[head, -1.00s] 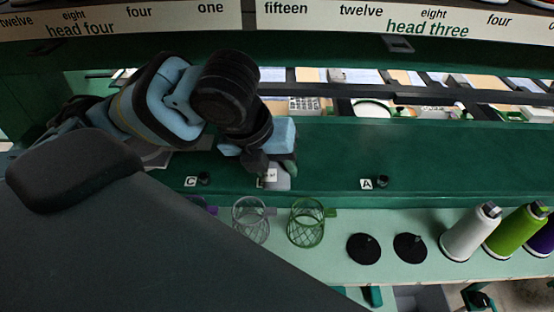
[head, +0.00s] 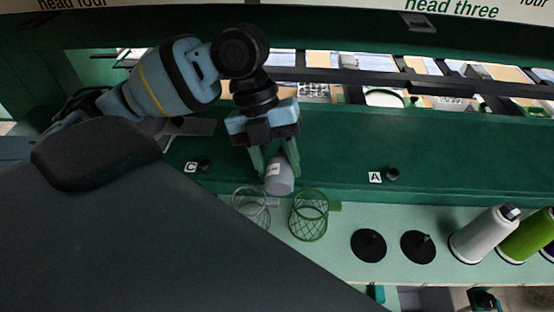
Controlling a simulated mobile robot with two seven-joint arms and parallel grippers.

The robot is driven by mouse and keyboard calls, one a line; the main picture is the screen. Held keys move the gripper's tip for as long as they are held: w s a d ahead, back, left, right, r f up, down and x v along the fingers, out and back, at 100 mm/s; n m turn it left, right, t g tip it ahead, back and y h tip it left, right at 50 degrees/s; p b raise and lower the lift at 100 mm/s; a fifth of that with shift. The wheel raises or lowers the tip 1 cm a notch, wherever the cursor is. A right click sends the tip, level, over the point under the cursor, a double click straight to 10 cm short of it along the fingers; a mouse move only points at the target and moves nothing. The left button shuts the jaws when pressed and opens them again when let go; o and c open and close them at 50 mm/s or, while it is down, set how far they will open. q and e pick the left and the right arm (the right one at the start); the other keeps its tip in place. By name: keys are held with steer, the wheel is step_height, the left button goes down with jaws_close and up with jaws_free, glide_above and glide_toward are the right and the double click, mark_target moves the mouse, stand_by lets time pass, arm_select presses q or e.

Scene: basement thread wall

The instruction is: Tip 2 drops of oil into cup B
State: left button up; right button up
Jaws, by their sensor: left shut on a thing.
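The label's writing is too small to read. The container looks tilted and is held in front of the green ledge, above and behind the wire baskets. A small black cup (head: 205,164) sits beside the C label, and another black cup (head: 392,174) beside the A label. No B label or cup B shows; the gripper and container cover part of the ledge between C and A. My right gripper is not in view.
A grey wire basket (head: 251,206) and a green wire basket (head: 308,222) stand on the pale shelf just below the container. Two black discs (head: 369,245) (head: 418,247), a white thread cone (head: 484,234) and a green one (head: 527,238) stand to the right.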

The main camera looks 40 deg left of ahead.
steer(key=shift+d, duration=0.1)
arm_select(q)
steer(key=shift+w+g+h, duration=0.15)
steer(key=shift+g+h, duration=0.35)
steer(key=shift+g, duration=0.2)
steer(key=shift+a+g, duration=0.1)
steer(key=shift+g, duration=0.2)
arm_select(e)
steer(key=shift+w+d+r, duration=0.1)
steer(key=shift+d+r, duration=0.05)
arm_select(q)
steer(key=shift+r, duration=0.1)
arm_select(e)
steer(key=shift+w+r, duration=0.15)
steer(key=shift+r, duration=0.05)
arm_select(q)
steer(key=t+p, duration=0.1)
steer(key=t+y+p, duration=0.1)
steer(key=shift+s+r+t, duration=0.15)
steer(key=shift+s+t, duration=0.05)
steer(key=shift+t, duration=0.1)
steer(key=shift+t+y, duration=0.4)
steer(key=shift+f+t, duration=0.25)
steer(key=shift+t, duration=0.05)
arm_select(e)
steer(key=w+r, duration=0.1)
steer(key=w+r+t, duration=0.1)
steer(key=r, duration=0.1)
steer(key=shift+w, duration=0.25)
